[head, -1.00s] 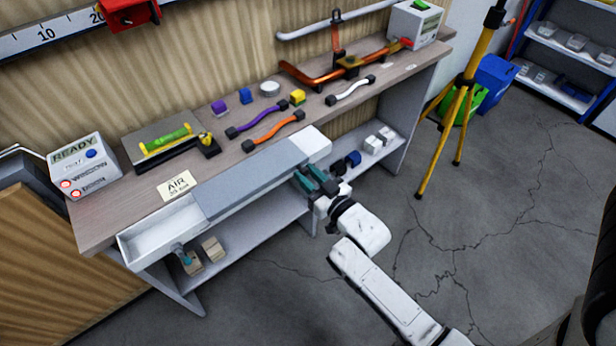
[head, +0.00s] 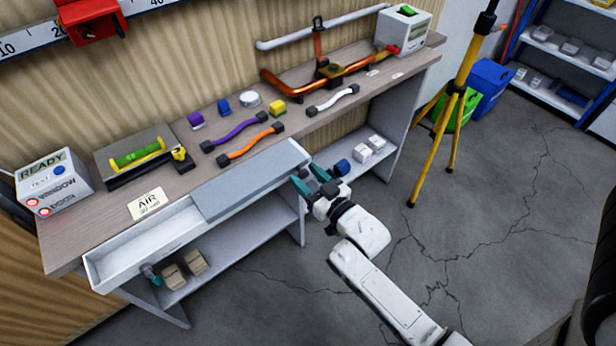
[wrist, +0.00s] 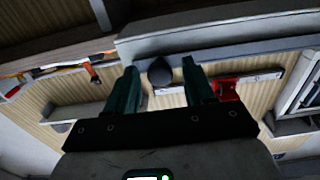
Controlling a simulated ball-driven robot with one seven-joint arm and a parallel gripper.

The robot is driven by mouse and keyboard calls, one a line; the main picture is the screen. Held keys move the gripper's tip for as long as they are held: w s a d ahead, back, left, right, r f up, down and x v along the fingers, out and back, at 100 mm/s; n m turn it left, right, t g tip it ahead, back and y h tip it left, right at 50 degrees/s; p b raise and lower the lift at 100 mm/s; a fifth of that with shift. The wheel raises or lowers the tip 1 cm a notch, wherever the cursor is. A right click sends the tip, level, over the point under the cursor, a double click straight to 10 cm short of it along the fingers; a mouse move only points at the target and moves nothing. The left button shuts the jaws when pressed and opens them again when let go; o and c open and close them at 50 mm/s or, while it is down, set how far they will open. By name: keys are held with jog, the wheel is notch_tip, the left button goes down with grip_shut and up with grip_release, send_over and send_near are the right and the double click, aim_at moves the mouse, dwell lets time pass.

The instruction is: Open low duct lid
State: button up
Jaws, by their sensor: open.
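The low duct is a long white trough (head: 140,243) along the front edge of the bench. Its left part is open at the top, showing an empty inside. A flat grey lid (head: 250,180) covers the right part. My gripper (head: 311,180), with teal fingers, is at the right end of the duct, in front of the bench. In the wrist view my gripper (wrist: 168,90) is open, with a dark round knob (wrist: 160,72) between its fingers, below a long grey bar-like part (wrist: 220,38). Whether the fingers touch the knob cannot be told.
The bench top (head: 75,220) holds a spirit level (head: 138,154), purple and orange hoses (head: 250,144), small blocks and copper pipes (head: 300,85). A lower shelf (head: 235,245) carries small blocks. A yellow tripod (head: 455,120) stands right. Cracked floor (head: 500,240) to the right is clear.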

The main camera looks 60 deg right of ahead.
jog(key=b+v, duration=0.1)
jog(key=v, duration=1)
jog(key=shift+w, duration=0.2)
dwell(0.4)
jog(key=a+f+n+g+y, duration=0.1)
jog(key=a+f+g+y, duration=0.2)
jog(key=a+f+g, duration=0.35)
jog(key=s+a+n+g+y, duration=0.1)
jog(key=s+a+g, duration=0.2)
jog(key=s+g, duration=0.6)
jog(key=shift+s+a+n+g+y, duration=0.25)
jog(key=shift+a+n+g+y, duration=0.15)
jog(key=shift+g, duration=0.05)
